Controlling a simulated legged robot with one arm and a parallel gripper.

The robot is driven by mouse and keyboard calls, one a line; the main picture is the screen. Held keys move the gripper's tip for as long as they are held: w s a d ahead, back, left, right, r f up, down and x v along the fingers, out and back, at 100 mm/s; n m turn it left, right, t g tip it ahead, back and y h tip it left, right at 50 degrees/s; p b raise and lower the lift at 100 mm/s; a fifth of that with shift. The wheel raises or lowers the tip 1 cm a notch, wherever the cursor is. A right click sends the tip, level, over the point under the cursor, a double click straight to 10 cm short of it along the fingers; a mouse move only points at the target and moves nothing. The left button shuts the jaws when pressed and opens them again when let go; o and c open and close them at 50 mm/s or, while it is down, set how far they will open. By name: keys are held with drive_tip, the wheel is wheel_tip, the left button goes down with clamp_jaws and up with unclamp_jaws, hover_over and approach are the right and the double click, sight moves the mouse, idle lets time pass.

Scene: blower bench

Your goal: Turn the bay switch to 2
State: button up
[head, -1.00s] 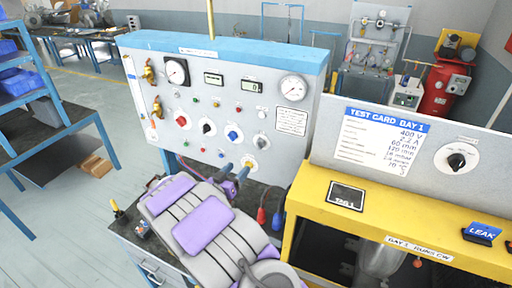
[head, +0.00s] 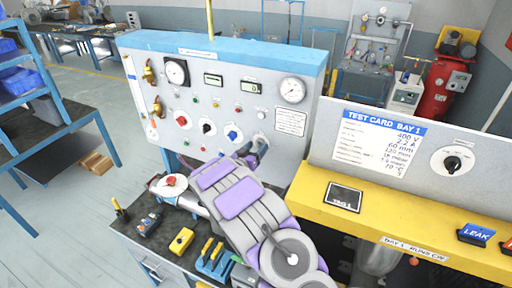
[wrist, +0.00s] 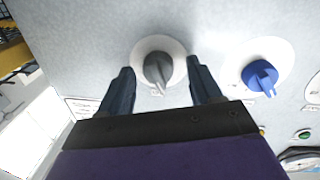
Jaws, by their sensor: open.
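A grey knob (wrist: 158,68) on a white round plate sits on the panel, between my open fingers in the wrist view. My gripper (wrist: 160,74) has one finger on each side of it, with clear gaps and nothing held. The knob's markings are too small to read. In the head view the grey knob (head: 260,140) shows just above my gripper (head: 253,156). A blue knob (wrist: 259,76) is beside it on the same panel (head: 215,55). Red (head: 182,119) and black (head: 208,128) knobs are farther left. I cannot tell from labels which knob is the bay switch.
Gauges (head: 292,90) and small buttons surround the knobs. A yellow bay (head: 400,230) with a test card (head: 378,140) and another black knob (head: 453,164) stands at right. Below, the bench holds a red-topped device (head: 171,183), a yellow box (head: 182,240) and a blue rack (head: 213,262).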

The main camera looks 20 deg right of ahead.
drive_tip(key=shift+w+d, duration=0.15)
drive_tip(key=shift+c, duration=0.5)
drive_tip(key=c, duration=0.9)
drive_tip(key=shift+c, duration=0.2)
